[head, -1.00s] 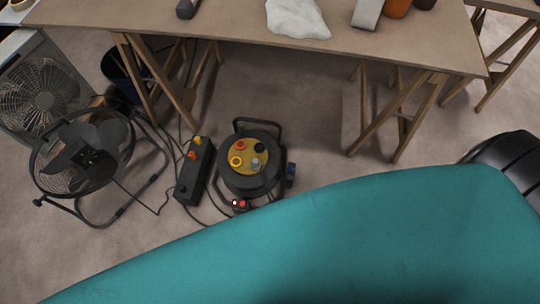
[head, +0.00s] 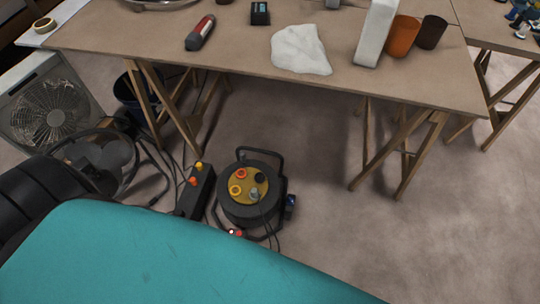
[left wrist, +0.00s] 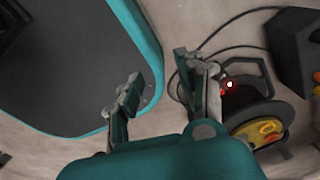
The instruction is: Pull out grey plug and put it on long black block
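The grey plug (head: 254,194) sits in the yellow face of a round black cable reel (head: 236,213), beside a red, a yellow-orange and a black round piece. The long black block (head: 193,200) lies on the floor left of the reel, with a yellow and an orange plug in it. My left gripper (left wrist: 157,80) is open and empty in the left wrist view, beside the reel (left wrist: 240,112). The black block (left wrist: 290,50) is at upper right there; I cannot make out the grey plug in that view. My right gripper is not in view.
A trestle table (head: 240,55) stands behind the reel, carrying a white crumpled cloth and cups. A floor fan (head: 95,160) and a box fan (head: 50,117) are at left. Cables run around the block and reel.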

